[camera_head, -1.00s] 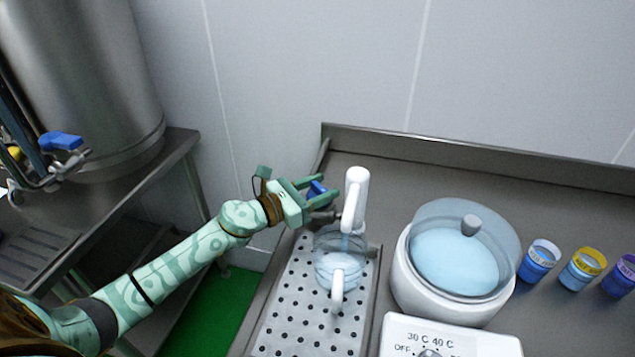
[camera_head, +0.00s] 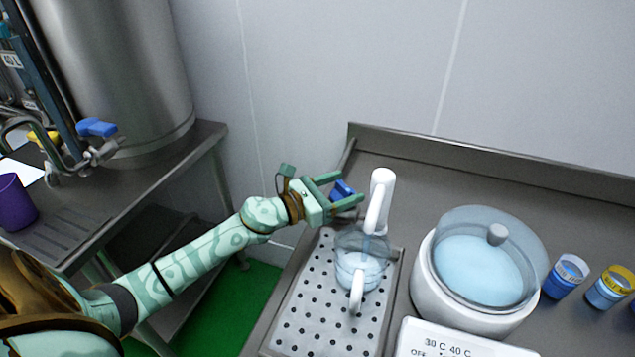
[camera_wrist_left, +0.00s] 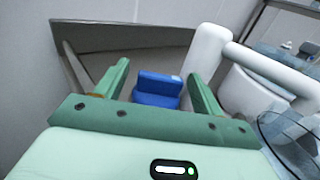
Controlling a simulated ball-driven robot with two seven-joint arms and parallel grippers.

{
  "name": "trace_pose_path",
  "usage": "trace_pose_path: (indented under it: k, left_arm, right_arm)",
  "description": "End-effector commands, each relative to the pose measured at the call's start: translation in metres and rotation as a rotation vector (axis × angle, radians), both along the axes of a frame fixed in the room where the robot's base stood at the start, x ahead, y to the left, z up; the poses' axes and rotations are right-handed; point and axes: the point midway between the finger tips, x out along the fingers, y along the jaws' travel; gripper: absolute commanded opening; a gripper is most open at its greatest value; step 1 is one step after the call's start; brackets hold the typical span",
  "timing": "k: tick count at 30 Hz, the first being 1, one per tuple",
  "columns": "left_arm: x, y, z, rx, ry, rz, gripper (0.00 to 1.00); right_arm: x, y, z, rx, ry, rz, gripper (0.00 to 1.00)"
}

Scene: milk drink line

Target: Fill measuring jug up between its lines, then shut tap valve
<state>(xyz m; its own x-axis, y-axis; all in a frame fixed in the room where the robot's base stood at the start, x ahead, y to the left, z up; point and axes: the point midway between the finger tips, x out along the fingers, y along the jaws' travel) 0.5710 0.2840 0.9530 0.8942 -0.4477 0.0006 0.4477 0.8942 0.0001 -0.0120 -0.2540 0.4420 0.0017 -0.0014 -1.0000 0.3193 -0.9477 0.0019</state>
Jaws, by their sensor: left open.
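The clear measuring jug (camera_head: 345,250) stands upright on the perforated drip tray (camera_head: 310,318), under the white tap spout (camera_head: 381,198). It holds some pale bluish liquid; its lines are too small to read, and I cannot tell whether liquid is flowing. The blue tap valve handle (camera_head: 342,192) is behind the jug, beside the spout. My left gripper (camera_head: 347,188) is open at this handle. In the left wrist view the blue handle (camera_wrist_left: 158,88) sits between the two spread fingers, with gaps on both sides. My right gripper is out of view.
A white pot with a clear lid (camera_head: 428,295) stands right of the jug, behind a white control box (camera_head: 455,340). Small labelled cups (camera_head: 566,277) are further right. A steel tank (camera_head: 125,70) with another blue-handled valve (camera_head: 97,128) and a purple cup (camera_head: 15,202) are left.

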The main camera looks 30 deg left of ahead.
Motion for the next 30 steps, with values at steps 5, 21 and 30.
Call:
trace_pose_path:
  k: [5,21,30]
  left_arm:
    - [-0.033,0.016,-0.003,0.000,0.006,-0.001,0.68]
    - [-0.135,0.067,-0.001,-0.002,0.003,0.000,0.68]
    - [-0.140,0.070,-0.001,0.000,0.001,0.000,0.68]
  right_arm:
    - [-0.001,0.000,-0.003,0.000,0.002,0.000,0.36]
    - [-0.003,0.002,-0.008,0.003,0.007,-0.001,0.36]
    - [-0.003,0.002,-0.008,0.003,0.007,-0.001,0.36]
